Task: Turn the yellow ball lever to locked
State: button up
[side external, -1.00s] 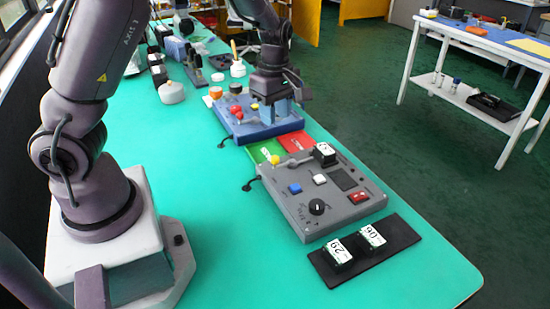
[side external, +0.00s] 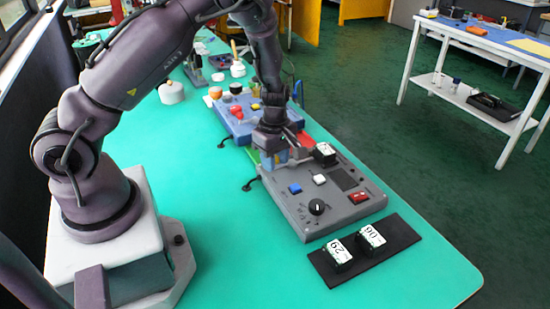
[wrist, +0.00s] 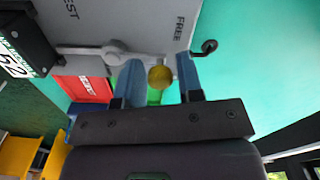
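The yellow ball (wrist: 160,77) of the lever shows in the wrist view near a grey panel's edge, below the printed word FREE. A grey pivot (wrist: 115,47) and a thin rod lie beside it. My gripper (wrist: 160,80) is open, with one blue finger on each side of the ball and some gap showing. I cannot tell whether either finger touches it. In the side view my gripper (side external: 275,160) is low over the far left corner of the grey control box (side external: 328,183) and hides the ball. No "locked" label is readable.
The box carries a black numbered block (side external: 325,152), a blue button (side external: 295,188), a black knob (side external: 316,207) and a red switch (side external: 359,197). A blue box (side external: 237,128) stands behind. Two numbered blocks sit on a black mat (side external: 400,235). The near left table is clear.

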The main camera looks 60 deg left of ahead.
grip_shut()
jog(key=m, duration=0.1)
jog(key=a+m, duration=0.1)
jog(key=m, duration=0.1)
jog(key=shift+w+a+m, duration=0.15)
jog(key=shift+a+m, duration=0.1)
jog(key=shift+m, duration=0.15)
jog(key=m, duration=0.1)
jog(key=a+m, duration=0.1)
jog(key=m, duration=0.1)
jog(key=shift+w+a+m, duration=0.2)
jog(key=shift+w+m, duration=0.1)
jog(key=m, duration=0.2)
jog(key=shift+w+a+m, duration=0.3)
jog(key=shift+w+a, duration=0.1)
jog(key=shift+w+a+m, duration=0.25)
jog(key=shift+w+m, duration=0.1)
jog(key=shift+m, duration=0.65)
jog(key=shift+w+a+m, duration=0.2)
jog(key=shift+w+m, duration=0.15)
jog(key=shift+m, duration=0.65)
